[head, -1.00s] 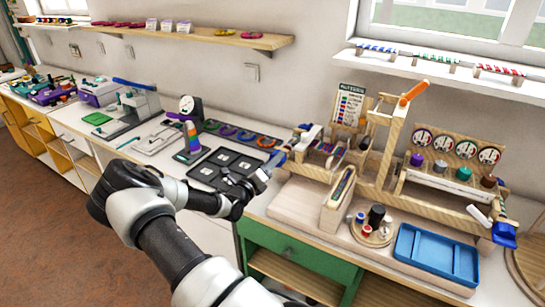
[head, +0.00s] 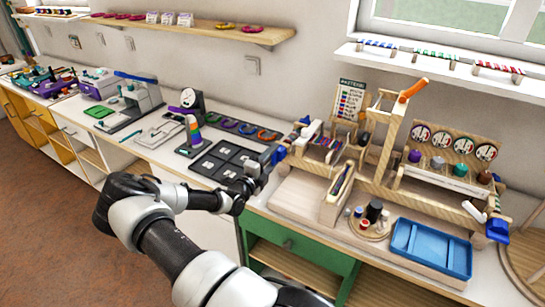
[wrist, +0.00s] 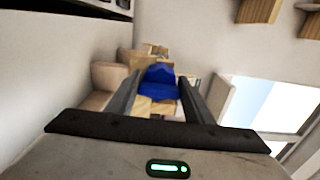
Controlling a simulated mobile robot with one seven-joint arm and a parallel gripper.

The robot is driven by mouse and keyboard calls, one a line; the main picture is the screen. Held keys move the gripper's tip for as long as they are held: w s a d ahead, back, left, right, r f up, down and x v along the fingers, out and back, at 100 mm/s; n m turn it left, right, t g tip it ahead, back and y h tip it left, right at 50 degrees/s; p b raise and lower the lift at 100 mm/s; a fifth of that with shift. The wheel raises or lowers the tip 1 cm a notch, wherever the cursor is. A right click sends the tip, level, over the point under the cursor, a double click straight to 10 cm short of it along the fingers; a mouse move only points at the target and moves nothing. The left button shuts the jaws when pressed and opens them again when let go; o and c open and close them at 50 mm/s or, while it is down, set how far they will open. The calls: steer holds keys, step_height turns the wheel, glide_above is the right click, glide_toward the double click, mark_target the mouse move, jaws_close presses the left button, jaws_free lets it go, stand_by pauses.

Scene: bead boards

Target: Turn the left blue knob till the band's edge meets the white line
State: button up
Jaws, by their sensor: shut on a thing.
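The left blue knob (head: 280,154) is at the left end of the wooden loom (head: 385,150). My gripper (head: 272,158) is at this knob, coming from the left. In the wrist view the blue knob (wrist: 159,84) sits between my two fingers, and they are shut on it. Another blue knob (head: 497,230) is at the loom's right end. A striped woven piece (head: 326,142) lies on the loom just right of my gripper. The band's edge and the white line are too small to tell apart here.
A blue tray (head: 432,248) and a round board with small spools (head: 372,222) stand in front of the loom. A black tray with square pads (head: 222,160) lies left of my gripper. A wall shelf (head: 440,62) hangs above.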

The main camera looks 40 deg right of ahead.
steer(key=shift+f, duration=0.1)
stand_by(0.4)
steer(key=o, duration=1)
steer(key=shift+o, duration=0.2)
steer(key=v, duration=1.7)
steer(key=shift+a, duration=0.2)
steer(key=shift+s, duration=0.1)
